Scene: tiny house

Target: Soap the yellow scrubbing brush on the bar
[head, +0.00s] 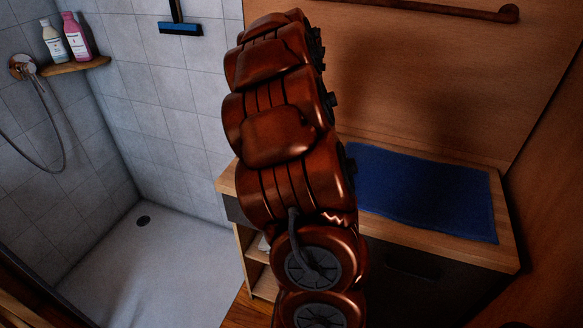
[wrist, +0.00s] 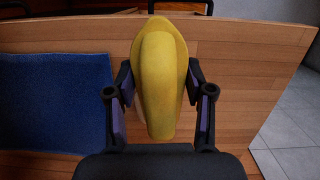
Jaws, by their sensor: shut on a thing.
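The yellow scrubbing brush (wrist: 160,82) shows in the wrist view as a long rounded yellow body with a raised ridge. My gripper (wrist: 159,90) is shut on it, one dark finger on each side. A thin pale strip shows at its lower left edge; its underside is hidden. The brush is seen over the wooden counter top, to the right of the blue mat; I cannot tell how high above the wood it is. The bar of soap is in neither view. In the head view my arm hides the brush and the gripper.
The blue mat (head: 420,193) lies on the wooden counter (head: 507,225) and also shows in the wrist view (wrist: 55,100). A tiled shower with an open floor (head: 150,270) is at left. Two bottles (head: 75,38) stand on a corner shelf (head: 75,66). A squeegee (head: 181,28) hangs on the tiles.

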